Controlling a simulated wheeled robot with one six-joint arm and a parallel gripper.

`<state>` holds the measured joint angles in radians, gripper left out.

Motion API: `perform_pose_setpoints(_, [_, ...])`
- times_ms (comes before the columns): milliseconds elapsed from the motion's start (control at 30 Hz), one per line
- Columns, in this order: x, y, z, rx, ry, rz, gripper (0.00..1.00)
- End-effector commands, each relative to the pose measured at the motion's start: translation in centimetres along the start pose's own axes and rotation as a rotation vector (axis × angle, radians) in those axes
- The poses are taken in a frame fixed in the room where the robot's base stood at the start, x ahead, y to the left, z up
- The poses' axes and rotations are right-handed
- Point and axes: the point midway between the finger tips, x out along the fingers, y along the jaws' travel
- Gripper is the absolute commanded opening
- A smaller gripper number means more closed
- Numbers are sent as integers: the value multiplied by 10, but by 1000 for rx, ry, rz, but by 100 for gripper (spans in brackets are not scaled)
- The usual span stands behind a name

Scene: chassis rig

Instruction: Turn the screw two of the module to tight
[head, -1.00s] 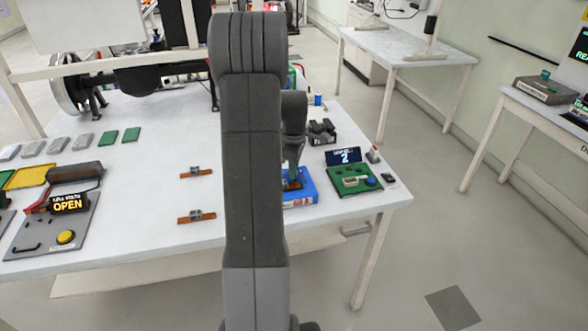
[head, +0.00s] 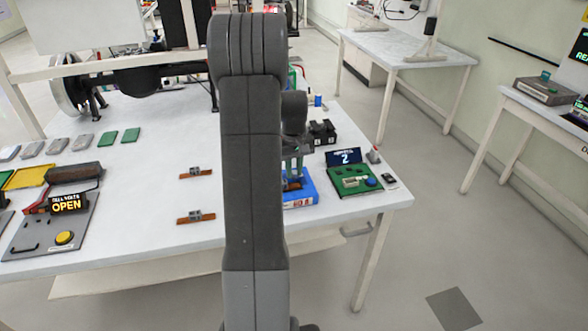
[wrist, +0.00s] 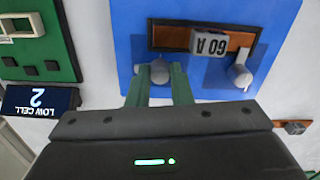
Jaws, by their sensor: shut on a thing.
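A grey screw (wrist: 158,70) stands at one end of the bar, and a second grey screw (wrist: 240,75) at the other end. My gripper (wrist: 159,80) has its green fingers shut on the first screw, one on each side. Which screw is number two is not marked in view. The head view shows the blue module (head: 303,193) near the table's right side, with my gripper (head: 291,176) above it and my arm hiding its left part.
A green board (head: 352,180) with a "2" display (head: 344,157) lies right of the module. Black blocks (head: 322,131) stand behind it. Brown fuse strips (head: 196,217) lie to the left. A panel reading OPEN (head: 68,204) is at the far left.

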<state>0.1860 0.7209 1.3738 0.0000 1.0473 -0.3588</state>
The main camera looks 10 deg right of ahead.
Motion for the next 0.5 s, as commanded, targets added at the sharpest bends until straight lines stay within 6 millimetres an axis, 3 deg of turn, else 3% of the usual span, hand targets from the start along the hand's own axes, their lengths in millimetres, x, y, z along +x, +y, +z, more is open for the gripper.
perform_pose_setpoints(500, [-1,0,0,490,1,1,0])
